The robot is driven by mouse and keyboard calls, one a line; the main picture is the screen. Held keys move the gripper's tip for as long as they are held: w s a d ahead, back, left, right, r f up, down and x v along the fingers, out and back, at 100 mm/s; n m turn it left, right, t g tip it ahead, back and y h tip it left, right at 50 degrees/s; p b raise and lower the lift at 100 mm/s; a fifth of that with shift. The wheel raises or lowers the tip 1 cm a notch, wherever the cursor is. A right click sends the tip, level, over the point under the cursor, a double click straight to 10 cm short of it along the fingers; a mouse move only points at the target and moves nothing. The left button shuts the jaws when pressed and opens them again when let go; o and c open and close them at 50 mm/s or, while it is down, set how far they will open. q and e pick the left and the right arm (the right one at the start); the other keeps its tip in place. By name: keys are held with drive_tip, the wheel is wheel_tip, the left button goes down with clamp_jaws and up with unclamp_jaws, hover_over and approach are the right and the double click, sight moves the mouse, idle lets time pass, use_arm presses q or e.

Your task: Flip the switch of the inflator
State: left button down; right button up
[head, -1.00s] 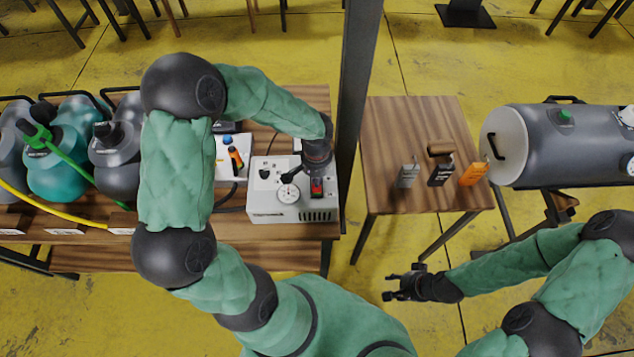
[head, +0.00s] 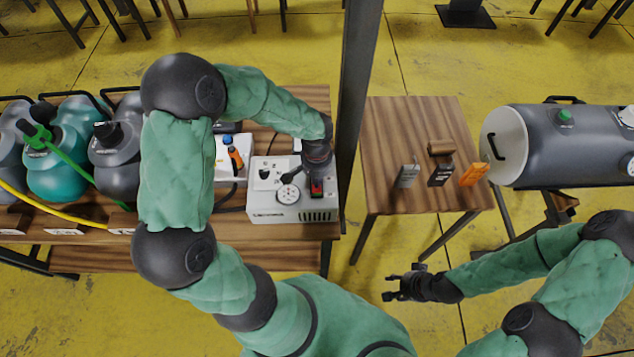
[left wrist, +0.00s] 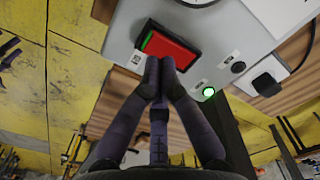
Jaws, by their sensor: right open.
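The inflator (head: 268,213) is a light grey box with a round gauge (head: 288,194), on the wooden table at the left in the head view. Its red switch (head: 316,188) is at the box's right part. In the left wrist view the switch (left wrist: 172,45) is a red rocker in a black frame with a green strip along one edge. My left gripper (left wrist: 160,62) has its fingers together and empty, tips at the switch's lower edge; I cannot tell whether they touch. In the head view the gripper is mostly hidden by its wrist. My right gripper (head: 391,286) is open and empty, low at centre right.
A green-lit button (left wrist: 208,91) and a black plug (left wrist: 267,83) are near the switch. A dark post (head: 357,100) stands just right of the inflator. Tanks (head: 70,165) stand left; a large grey cylinder (head: 570,145) lies right.

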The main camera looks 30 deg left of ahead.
use_arm(q)
drive_tip(key=shift+f+b, duration=1.45)
drive_tip(key=shift+f, duration=0.1)
idle(0.9)
drive_tip(key=shift+r, duration=0.15)
drive_tip(key=shift+r+p, duration=2.5)
drive_tip(key=shift+r, duration=0.9)
drive_tip(key=shift+f, duration=0.1)
